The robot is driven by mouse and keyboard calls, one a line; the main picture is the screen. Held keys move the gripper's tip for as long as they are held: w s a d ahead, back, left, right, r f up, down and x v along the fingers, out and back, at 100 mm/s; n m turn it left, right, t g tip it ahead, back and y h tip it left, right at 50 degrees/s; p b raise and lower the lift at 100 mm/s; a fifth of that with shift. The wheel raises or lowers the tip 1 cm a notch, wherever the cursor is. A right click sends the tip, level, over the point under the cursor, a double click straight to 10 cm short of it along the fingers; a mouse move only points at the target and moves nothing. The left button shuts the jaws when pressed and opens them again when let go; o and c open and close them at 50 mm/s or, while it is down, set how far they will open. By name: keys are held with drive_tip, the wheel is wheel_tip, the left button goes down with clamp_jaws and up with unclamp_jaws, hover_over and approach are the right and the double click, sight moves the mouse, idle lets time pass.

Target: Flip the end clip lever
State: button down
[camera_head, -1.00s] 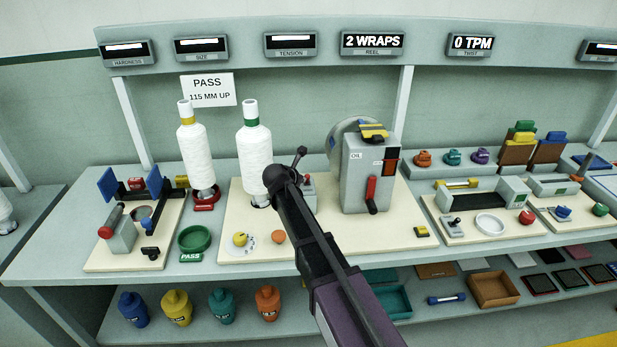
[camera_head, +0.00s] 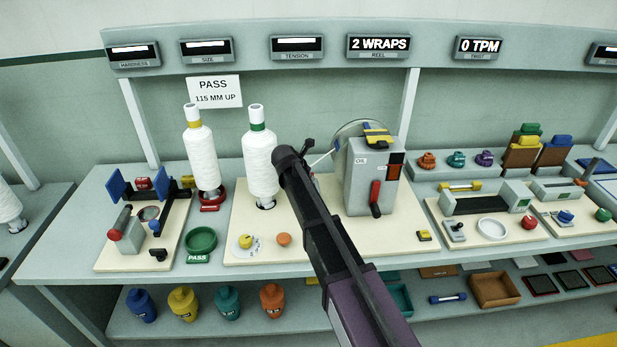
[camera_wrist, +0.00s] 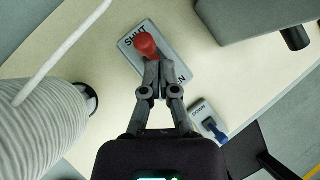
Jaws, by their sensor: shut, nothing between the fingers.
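In the wrist view, a lever with a round red knob (camera_wrist: 147,44) stands on a grey plate (camera_wrist: 181,75) lettered SHUT at one end; the lettering at the other end is partly covered. I cannot tell for certain that this is the end clip lever. My gripper (camera_wrist: 157,66) is shut and empty, its fingertips right at the knob's near side. I cannot tell whether they touch it. The knob looks nearer the SHUT end. In the head view my arm covers the gripper and nearly all of the lever plate.
A white yarn package (camera_wrist: 45,135) stands left of the gripper; it also shows in the head view (camera_head: 261,165). A pale strand (camera_wrist: 65,45) rises from beside it. The grey reel housing (camera_head: 371,180) is to the right. A small plate with a blue part (camera_wrist: 210,120) lies nearby.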

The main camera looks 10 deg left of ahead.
drive_tip(key=shift+s+a, duration=0.25)
drive_tip(key=shift+a, duration=0.3)
drive_tip(key=shift+r, duration=0.15)
drive_tip(key=shift+r, duration=0.15)
drive_tip(key=shift+d+r+p, duration=0.1)
drive_tip(key=shift+r+p, duration=0.4)
drive_tip(key=shift+p, duration=0.3)
drive_tip(key=shift+s+a+r+p, duration=0.25)
drive_tip(key=shift+s+r+p, duration=0.1)
drive_tip(key=shift+s, duration=0.3)
drive_tip(key=w+a+p+v, duration=0.1)
drive_tip(key=p+v, duration=0.8)
drive_tip(key=v, duration=0.2)
drive_tip(key=shift+a+r, duration=0.15)
drive_tip(key=shift+r, duration=0.3)
